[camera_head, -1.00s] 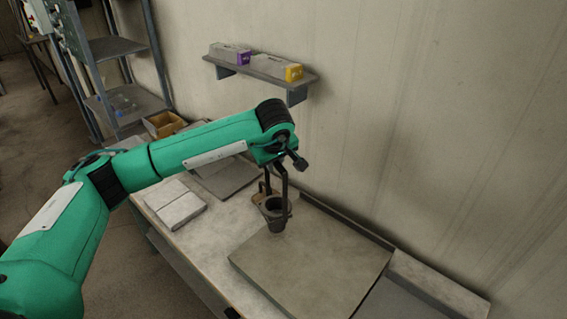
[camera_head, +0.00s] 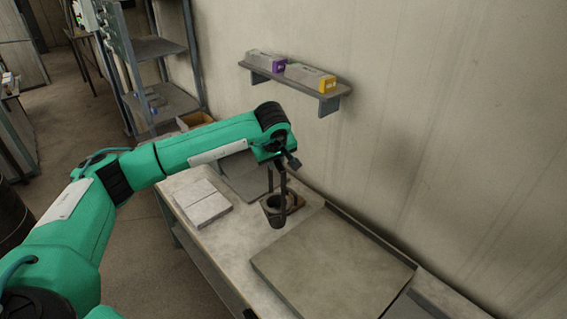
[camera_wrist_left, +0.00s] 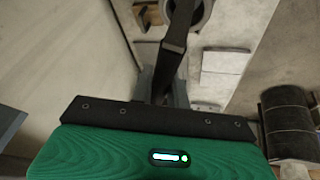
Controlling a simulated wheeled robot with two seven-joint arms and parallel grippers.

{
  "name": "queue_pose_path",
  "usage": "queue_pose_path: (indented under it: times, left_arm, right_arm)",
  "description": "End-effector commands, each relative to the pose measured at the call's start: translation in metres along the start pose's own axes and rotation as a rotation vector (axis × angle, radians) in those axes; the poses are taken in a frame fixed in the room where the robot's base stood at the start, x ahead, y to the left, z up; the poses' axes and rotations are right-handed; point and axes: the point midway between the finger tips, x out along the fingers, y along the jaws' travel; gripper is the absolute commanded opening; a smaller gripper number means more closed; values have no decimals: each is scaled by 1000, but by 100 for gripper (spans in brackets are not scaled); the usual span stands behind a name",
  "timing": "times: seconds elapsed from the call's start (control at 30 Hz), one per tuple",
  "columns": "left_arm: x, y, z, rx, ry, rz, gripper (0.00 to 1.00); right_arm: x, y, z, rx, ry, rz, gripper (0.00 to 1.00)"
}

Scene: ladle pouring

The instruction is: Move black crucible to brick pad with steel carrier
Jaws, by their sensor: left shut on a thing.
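My left gripper (camera_head: 288,158) is shut on the steel carrier (camera_head: 283,180), whose two dark arms hang down. The black crucible (camera_head: 277,219) is at the lower end of the carrier, roughly upright, and looks raised above the bench; the exact gap is unclear. The pale brick pad (camera_head: 202,203) lies on the bench to the left of the crucible, with nothing on it. In the left wrist view the carrier's dark bar (camera_wrist_left: 175,45) runs up to a round rim at the top edge, and pale blocks show to the right. My right gripper is not in view.
A large grey slab (camera_head: 335,265) lies right of the crucible. A brownish piece (camera_head: 298,201) is just behind the crucible. A dark plate (camera_head: 245,178) lies behind the brick pad. A wall shelf (camera_head: 300,78) holds blocks with purple and yellow ends.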

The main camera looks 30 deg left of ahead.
Motion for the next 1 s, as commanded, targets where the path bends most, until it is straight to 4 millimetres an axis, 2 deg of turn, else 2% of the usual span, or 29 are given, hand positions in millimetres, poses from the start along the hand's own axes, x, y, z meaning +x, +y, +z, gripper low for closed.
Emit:
queue_pose_path:
  times: [1.0]
  left_arm:
    - [16, -53, -73, -4, 4, 2, 0]
  right_arm:
    - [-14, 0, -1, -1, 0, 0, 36]
